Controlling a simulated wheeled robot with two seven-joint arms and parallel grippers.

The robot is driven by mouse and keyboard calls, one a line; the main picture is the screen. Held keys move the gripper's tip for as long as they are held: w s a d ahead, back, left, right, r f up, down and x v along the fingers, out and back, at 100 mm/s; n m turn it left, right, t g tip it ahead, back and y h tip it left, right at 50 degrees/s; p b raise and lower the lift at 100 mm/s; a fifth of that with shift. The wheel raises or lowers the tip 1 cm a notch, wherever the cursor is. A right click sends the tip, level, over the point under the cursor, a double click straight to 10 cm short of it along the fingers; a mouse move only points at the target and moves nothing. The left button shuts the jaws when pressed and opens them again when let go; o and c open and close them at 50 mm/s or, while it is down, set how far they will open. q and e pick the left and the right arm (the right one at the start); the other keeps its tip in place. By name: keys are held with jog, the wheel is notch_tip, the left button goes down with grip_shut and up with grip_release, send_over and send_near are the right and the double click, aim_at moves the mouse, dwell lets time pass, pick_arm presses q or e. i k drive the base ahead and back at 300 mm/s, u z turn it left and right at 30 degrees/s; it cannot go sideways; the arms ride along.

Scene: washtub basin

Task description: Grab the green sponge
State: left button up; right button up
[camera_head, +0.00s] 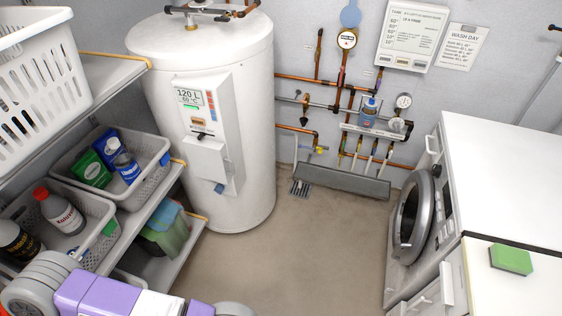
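The green sponge (511,259) lies flat on a white worktop (490,290) at the lower right, close to the worktop's back edge. It is fully visible, with nothing on it or touching its sides. A purple, white and grey part of my own arm crosses the bottom left corner, far from the sponge. Neither of my grippers shows, so whether they are open or shut is hidden.
A white boiler (205,125) stands at centre left. Shelves at left hold grey baskets (140,185) with bottles and boxes. The middle floor (300,250) is clear.

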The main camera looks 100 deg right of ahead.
aim_at(518, 262)
jog(key=z, duration=5.5)
